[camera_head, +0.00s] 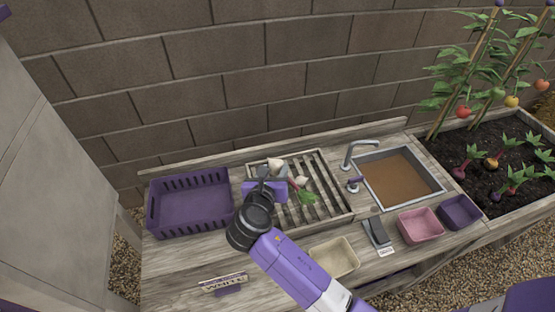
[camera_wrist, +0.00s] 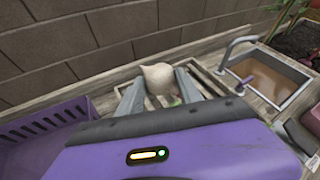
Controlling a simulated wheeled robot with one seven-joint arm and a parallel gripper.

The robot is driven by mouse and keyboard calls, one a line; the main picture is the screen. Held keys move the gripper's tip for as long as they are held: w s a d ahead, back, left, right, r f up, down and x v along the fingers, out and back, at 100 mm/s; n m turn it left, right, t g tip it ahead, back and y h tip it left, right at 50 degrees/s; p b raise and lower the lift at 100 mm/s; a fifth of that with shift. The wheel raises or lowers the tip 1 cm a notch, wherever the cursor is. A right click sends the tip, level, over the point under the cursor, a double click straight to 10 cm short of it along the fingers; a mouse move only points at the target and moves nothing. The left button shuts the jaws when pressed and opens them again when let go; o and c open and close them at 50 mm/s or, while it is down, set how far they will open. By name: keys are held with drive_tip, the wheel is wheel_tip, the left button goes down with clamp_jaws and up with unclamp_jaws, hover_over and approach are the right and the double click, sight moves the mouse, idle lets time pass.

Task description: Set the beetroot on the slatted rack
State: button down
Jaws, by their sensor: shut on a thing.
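My gripper (camera_wrist: 160,92) is shut on a pale, cream-coloured root, which I take as the beetroot (camera_wrist: 158,76); a bit of green shows below it in the wrist view. In the head view, my gripper (camera_head: 269,172) and the pale beetroot (camera_head: 275,163) are over the back left part of the slatted rack (camera_head: 332,186). Another pale shape, a reddish stem and green leaves (camera_head: 307,197) show just right of my gripper; I cannot tell whether they belong to the held root. I cannot tell whether the root touches the slats.
A purple crate (camera_head: 190,228) stands left of the rack. A sink (camera_head: 400,178) with brown water and a tap (camera_head: 352,160) is to the right. The rack's right side is bare.

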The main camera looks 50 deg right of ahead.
drive_tip(key=shift+f+b, duration=4.9)
drive_tip(key=shift+b, duration=1.7)
drive_tip(key=c, duration=0.7)
unclamp_jaws()
drive_tip(key=shift+r, duration=0.15)
wheel_tip(320, 180, up, 10)
drive_tip(key=p, duration=1.3)
drive_tip(key=shift+p, duration=0.4)
